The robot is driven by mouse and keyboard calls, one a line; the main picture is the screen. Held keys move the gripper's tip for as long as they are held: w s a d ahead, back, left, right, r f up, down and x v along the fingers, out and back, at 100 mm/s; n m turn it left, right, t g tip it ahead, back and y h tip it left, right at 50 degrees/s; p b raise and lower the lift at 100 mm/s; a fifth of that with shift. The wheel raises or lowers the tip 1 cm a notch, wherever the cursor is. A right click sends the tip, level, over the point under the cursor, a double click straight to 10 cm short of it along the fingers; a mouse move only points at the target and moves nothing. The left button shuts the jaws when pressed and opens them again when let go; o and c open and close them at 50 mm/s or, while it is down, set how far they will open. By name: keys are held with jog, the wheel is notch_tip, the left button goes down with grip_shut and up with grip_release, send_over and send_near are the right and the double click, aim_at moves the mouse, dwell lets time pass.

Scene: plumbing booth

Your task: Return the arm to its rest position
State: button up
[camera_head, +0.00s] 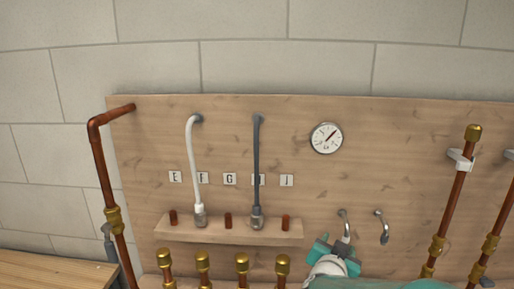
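My gripper (335,250), teal, white and dark, shows at the bottom edge, right of the middle. It is in front of the lower part of the wooden board (420,130), just below and partly over a small metal hook (345,222). Whether its fingers are open or shut, and whether they touch the hook, I cannot tell. A teal part of my arm lies along the bottom edge, and the rest of the arm is out of view.
A white hose (191,155) and a grey hose (257,165) hang down to a peg shelf (225,233). Several brass-capped pipes (203,263) stand below. A second hook (381,226) and a capped copper pipe (460,185) are right of my gripper. A gauge (326,138) hangs above.

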jog(key=s+a+r+n+y, duration=0.3)
jog(key=s+a+n+y, duration=0.1)
jog(key=a+y, duration=0.2)
jog(key=s+d+f+n+g, duration=0.1)
jog(key=s+n+g, duration=0.3)
jog(key=s, duration=1.5)
jog(key=g, duration=0.4)
jog(key=shift+s+d+f, duration=0.15)
jog(key=shift+d+f, duration=0.05)
jog(key=shift+d, duration=0.2)
dwell(0.5)
